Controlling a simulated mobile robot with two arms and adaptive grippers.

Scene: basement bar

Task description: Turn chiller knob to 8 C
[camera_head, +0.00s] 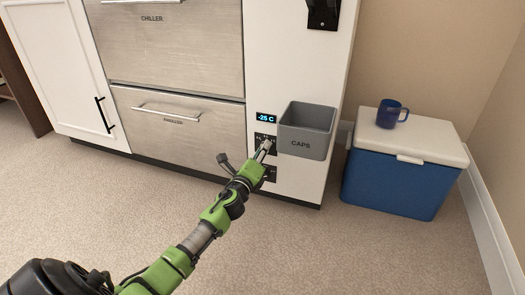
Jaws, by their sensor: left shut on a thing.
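The chiller's small display (266,118) on the white panel reads -25 C in blue. Below it is a dark dial plate (258,138) with small white marks too small to read. My left gripper (264,149) reaches the plate from below and is shut on the chiller knob there. The knob itself is mostly hidden by the fingers. A second dark plate (271,174) sits lower, partly behind my gripper. My right gripper is not in view.
A grey CAPS bin (304,144) is fixed on the panel just right of my gripper. A blue cooler (396,184) with a white lid bears a blue mug (389,114). Carpet in front is clear.

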